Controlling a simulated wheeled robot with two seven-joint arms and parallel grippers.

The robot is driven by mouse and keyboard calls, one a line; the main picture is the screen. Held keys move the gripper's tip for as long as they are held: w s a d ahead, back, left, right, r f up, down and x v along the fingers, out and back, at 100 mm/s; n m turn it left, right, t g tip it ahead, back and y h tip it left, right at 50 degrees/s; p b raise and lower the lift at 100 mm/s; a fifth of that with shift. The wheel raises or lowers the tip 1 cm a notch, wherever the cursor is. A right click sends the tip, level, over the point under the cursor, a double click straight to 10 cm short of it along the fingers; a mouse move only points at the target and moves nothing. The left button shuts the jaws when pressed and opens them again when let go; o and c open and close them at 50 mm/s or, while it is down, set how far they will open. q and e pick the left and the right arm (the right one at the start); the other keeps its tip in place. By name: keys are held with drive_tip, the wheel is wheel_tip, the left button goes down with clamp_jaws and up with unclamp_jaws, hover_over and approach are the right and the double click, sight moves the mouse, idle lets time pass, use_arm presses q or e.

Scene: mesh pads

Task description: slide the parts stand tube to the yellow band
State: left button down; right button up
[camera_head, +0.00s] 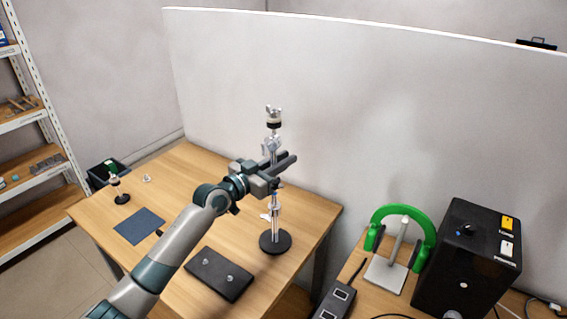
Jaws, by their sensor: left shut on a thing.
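The parts stand (275,242) is upright near the right side of the wooden table, with a round black base and a silver tube (275,210) rising from it. A clamp-like fitting (271,145) and a dark and pale collar (274,122) show near its top. My left gripper (283,163) is shut on the stand tube at about mid-height and hides that part of it. I cannot make out a yellow band on the stand. My right gripper is out of view.
A dark plate with two knobs (220,273) lies in front of the stand. A blue mat (139,226), a small black-based stand (122,198) and a dark bin (108,174) are at left. A white partition (400,120) stands behind. Green headphones (428,235) are at right.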

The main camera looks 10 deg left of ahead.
use_arm(q)
drive_tip(key=shift+r, duration=0.35)
drive_tip(key=c, duration=1.8)
unclamp_jaws()
drive_tip(key=shift+o, duration=0.7)
drive_tip(key=shift+f, duration=0.15)
drive_tip(key=shift+s, duration=0.1)
drive_tip(key=b+v, duration=0.6)
drive_tip(key=v, duration=1.1)
drive_tip(key=shift+s+a, duration=0.15)
